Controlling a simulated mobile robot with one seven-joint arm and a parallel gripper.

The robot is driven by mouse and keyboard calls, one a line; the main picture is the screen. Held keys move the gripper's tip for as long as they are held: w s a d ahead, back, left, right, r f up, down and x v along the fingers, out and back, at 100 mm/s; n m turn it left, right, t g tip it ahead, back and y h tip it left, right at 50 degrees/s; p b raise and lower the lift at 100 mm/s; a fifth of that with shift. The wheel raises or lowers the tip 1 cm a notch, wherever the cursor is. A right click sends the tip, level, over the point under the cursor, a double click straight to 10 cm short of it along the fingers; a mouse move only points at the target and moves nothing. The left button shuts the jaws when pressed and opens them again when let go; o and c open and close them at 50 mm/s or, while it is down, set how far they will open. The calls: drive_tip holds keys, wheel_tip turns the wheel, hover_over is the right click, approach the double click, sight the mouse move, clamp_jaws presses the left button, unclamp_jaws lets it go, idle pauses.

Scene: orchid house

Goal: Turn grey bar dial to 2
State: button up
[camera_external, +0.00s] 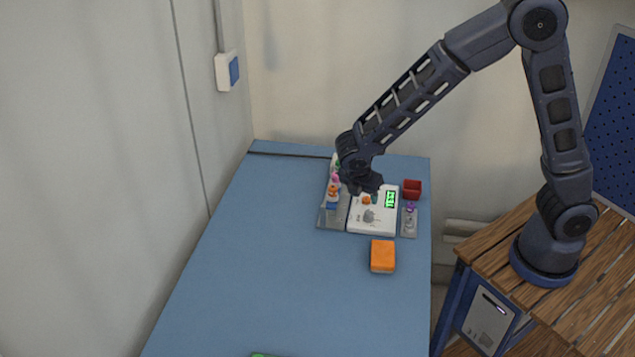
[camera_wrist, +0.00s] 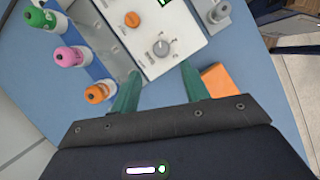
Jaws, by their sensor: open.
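The grey bar dial (camera_wrist: 160,46) sits on the white panel of a device, with a round grey base and a raised bar; markings around it are too small to read. It also shows in the external view (camera_external: 369,216). An orange knob (camera_wrist: 132,19) is on the same panel (camera_external: 360,229). A green-lit display (camera_external: 390,199) is at the panel's upper right. My gripper (camera_wrist: 160,83) is open and empty, its two green fingers apart. In the wrist view the dial lies beyond the fingertips, roughly centred between them. In the external view my gripper (camera_external: 366,187) is over the panel's far left part.
Bottles with green, pink and orange caps (camera_wrist: 69,56) stand in a rack left of the panel. A grey tray (camera_external: 408,227) with small items is at its right. A red box (camera_external: 412,188) and an orange block (camera_external: 383,256) are nearby. The blue table's front is mostly clear.

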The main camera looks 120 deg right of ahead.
sight(371, 214)
drive_tip(key=x, duration=0.9)
drive_tip(key=shift+s+f, duration=0.1)
drive_tip(key=shift+f, duration=0.1)
drive_tip(key=c, duration=1)
